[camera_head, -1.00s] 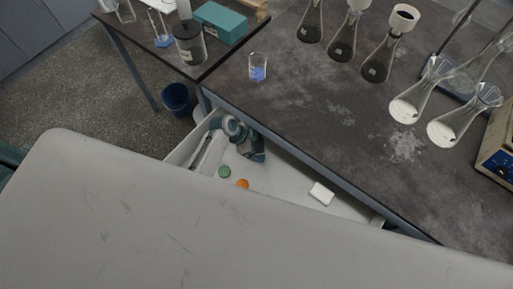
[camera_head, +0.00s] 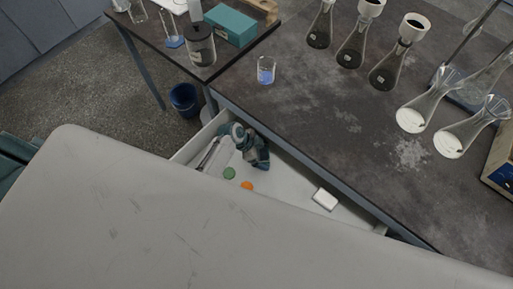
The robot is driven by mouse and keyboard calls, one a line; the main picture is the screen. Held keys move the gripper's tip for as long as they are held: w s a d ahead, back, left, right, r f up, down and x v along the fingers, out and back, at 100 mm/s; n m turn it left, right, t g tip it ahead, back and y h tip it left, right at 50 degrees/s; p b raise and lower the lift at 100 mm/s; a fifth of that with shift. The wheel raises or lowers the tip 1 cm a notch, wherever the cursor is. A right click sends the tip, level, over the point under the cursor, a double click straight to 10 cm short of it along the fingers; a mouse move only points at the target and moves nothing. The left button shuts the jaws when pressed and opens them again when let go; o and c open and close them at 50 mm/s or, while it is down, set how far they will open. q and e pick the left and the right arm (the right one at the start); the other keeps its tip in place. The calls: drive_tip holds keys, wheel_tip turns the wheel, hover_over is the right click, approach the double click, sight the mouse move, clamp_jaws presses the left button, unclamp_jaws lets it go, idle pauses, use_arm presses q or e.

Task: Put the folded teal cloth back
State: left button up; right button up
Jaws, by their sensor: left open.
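My left gripper (camera_head: 257,158), grey and teal, is small in the head view, at the open drawer below the dark bench. It reaches in over the drawer's left part, at the end of a pale arm. Its fingertips are too small to make out, and I see nothing clearly held. I cannot pick out a folded teal cloth for certain; any teal cloth there blends with the gripper's teal parts. The open white drawer (camera_head: 285,187) holds a green disc (camera_head: 229,173), an orange disc (camera_head: 247,186) and a white block (camera_head: 325,199). My right gripper is not in view.
A large pale surface (camera_head: 150,210) fills the foreground and hides the drawer's near side. Several flasks (camera_head: 385,72) and a small beaker with blue contents (camera_head: 266,71) stand on the bench. A teal box (camera_head: 229,24) and a dark-lidded jar (camera_head: 200,45) stand at the upper left.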

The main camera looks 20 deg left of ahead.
use_arm(q)
drive_tip(key=b+v, duration=0.1)
drive_tip(key=v, duration=1.1)
drive_tip(key=shift+f, duration=0.1)
